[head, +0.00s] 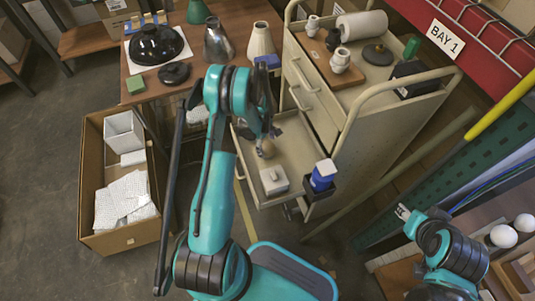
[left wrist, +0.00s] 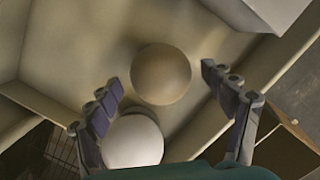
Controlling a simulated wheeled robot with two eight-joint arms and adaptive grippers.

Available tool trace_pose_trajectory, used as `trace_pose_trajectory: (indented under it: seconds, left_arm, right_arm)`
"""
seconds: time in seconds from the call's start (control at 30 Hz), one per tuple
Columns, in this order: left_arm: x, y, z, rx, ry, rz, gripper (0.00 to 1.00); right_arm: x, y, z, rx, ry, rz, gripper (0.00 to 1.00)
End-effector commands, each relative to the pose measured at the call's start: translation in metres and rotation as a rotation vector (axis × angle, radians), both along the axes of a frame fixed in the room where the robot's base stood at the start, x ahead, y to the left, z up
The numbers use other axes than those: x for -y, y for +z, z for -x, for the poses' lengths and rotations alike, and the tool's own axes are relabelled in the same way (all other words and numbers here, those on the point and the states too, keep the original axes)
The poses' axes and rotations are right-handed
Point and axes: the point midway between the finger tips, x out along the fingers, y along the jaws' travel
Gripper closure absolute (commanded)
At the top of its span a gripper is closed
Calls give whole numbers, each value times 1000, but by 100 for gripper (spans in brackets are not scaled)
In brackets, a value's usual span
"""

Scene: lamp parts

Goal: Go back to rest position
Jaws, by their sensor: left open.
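My left gripper (head: 264,140) hangs over the open drawer (head: 290,150) of the beige cabinet, fingers pointing down. In the left wrist view the left gripper (left wrist: 163,85) is open, with its fingers apart. A round beige thing (left wrist: 161,73) shows between and beyond the fingertips, with nothing gripped. A white rounded thing (left wrist: 132,140) lies beside the left finger in that view. My right gripper (head: 404,213) is at the lower right, away from the cabinet; its fingers are too small to judge.
A cardboard box (head: 88,190) with white packing stands left. The wooden table (head: 190,95) holds lamp shades. The cabinet top (head: 374,85) holds several parts. Floor shows at far left.

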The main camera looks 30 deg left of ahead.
Motion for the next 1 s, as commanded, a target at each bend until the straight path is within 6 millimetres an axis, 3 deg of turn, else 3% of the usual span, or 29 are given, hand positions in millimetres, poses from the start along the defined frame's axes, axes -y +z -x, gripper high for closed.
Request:
trace_pose_trajectory:
  seconds: [0.2,0.4,0.57,0.87,1.0]
  left_arm:
    - [-7,49,1,0,0,0,18]
    - [-13,84,1,0,1,0,18]
    - [-15,97,2,0,1,0,18]
    - [-14,101,2,3,-6,-1,18]
    - [-3,128,2,39,-85,-22,18]
  right_arm:
    - [0,0,0,0,0,0,60]
    - [0,0,0,0,0,0,60]
    - [0,0,0,0,0,0,60]
    - [0,0,0,0,0,0,60]
    - [0,0,0,0,0,0,60]
